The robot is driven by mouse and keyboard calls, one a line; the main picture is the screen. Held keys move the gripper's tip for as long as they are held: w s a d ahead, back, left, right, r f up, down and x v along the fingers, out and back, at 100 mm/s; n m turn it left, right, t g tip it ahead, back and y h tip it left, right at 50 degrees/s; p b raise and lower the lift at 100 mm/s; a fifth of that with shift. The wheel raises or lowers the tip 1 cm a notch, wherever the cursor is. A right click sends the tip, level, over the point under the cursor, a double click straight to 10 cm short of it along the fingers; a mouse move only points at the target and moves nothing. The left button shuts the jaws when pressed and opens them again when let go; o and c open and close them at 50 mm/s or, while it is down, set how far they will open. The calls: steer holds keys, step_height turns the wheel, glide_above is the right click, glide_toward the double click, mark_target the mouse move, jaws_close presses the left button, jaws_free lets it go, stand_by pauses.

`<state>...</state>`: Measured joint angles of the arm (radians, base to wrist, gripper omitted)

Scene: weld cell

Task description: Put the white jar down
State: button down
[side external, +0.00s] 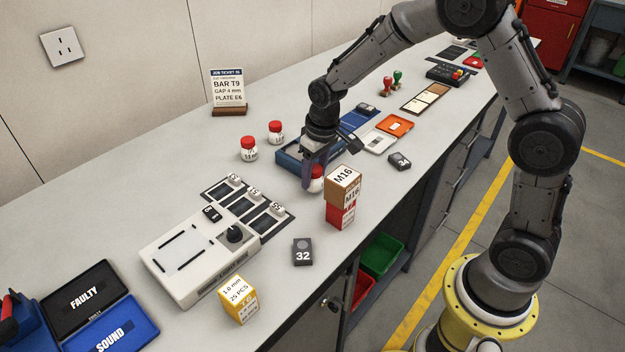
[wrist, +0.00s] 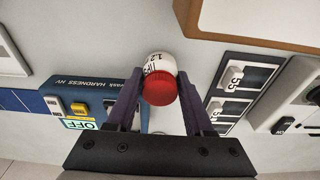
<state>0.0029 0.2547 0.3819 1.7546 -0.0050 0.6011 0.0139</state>
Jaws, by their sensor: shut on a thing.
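The white jar with a red lid (side external: 316,185) is between the fingers of my gripper (side external: 312,168), beside a stack of boxes near the bench's front. In the wrist view, the jar's white labelled body (wrist: 157,62) and red lid show between the two dark fingers of my gripper (wrist: 159,80), which is shut on it. The fingers hide part of the jar in the side view. I cannot tell whether its base touches the bench (side external: 270,315).
The M16 box stack (side external: 341,198) stands just right of the jar. A blue hardness device (side external: 290,158) lies behind it. Two other red-lidded jars (side external: 248,150) (side external: 275,132) stand at the back left. A black panel with small tags (side external: 247,206) lies left.

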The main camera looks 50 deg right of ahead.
step_height(320, 180, up, 17)
steer(key=w+d+m, duration=0.2)
steer(key=w+d, duration=0.2)
steer(key=d, duration=0.4)
steer(key=w+d+m, duration=0.2)
steer(key=w+d, duration=0.3)
steer(key=d, duration=0.2)
steer(key=shift+h, duration=0.4)
steer(key=w+d+f, duration=0.1)
steer(key=w+f, duration=0.3)
steer(key=w+d+f, duration=0.1)
steer(key=w+f, duration=0.2)
steer(key=f, duration=0.2)
steer(key=w+d+f, duration=0.1)
steer(key=w+f, duration=0.3)
steer(key=shift+w+d+f, duration=0.2)
steer(key=shift+w+f, duration=0.15)
steer(key=shift+f, duration=0.05)
steer(key=shift+w+d+f, duration=0.2)
steer(key=shift+w+f, duration=0.4)
steer(key=shift+f, duration=1.6)
steer(key=shift+f, duration=0.15)
steer(key=shift+c, duration=1.4)
jaws_free()
